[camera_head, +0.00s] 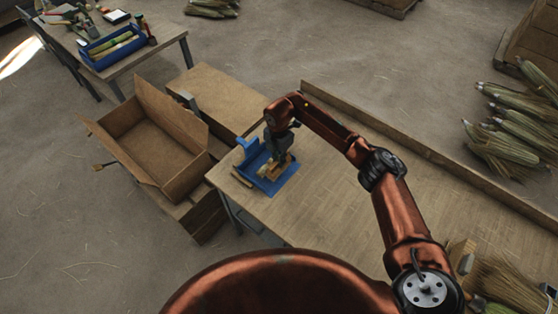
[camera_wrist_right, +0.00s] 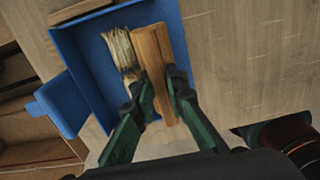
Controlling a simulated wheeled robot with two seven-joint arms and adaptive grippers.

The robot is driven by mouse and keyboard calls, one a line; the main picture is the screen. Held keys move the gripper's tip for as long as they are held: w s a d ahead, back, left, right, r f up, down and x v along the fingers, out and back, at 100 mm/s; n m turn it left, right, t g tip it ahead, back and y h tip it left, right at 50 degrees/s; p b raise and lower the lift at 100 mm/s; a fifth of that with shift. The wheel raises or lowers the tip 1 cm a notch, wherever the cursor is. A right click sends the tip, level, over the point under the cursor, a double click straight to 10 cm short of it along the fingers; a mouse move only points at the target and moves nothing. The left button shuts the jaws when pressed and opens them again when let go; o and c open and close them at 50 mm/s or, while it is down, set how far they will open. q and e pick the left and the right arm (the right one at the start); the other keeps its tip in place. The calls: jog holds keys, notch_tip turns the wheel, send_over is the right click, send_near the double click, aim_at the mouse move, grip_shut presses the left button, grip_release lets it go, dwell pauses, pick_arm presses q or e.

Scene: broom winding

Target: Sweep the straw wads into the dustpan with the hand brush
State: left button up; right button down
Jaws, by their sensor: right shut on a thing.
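The blue dustpan (camera_head: 289,176) lies near the left end of the workbench; its blue floor and rim (camera_wrist_right: 83,52) fill the upper left of the right wrist view. My right gripper (camera_wrist_right: 158,88) is shut on the wooden block of the hand brush (camera_wrist_right: 152,52), holding it over the dustpan. In the head view the right gripper (camera_head: 277,157) points down there. A pale straw-coloured tuft (camera_wrist_right: 120,48) shows beside the block; I cannot tell whether it is bristles or a straw wad. No separate straw wad is clearly visible. My left gripper is not in view.
The workbench (camera_head: 330,215) has a raised wooden back edge (camera_head: 420,152) and is mostly clear right of the dustpan. An open box (camera_head: 155,145) stands left of it. Straw bundles (camera_head: 510,285) are at the lower right. A side table (camera_head: 135,58) is farther off.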

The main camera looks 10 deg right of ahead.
jog(key=shift+r+p, duration=1.5)
jog(key=shift+r, duration=0.95)
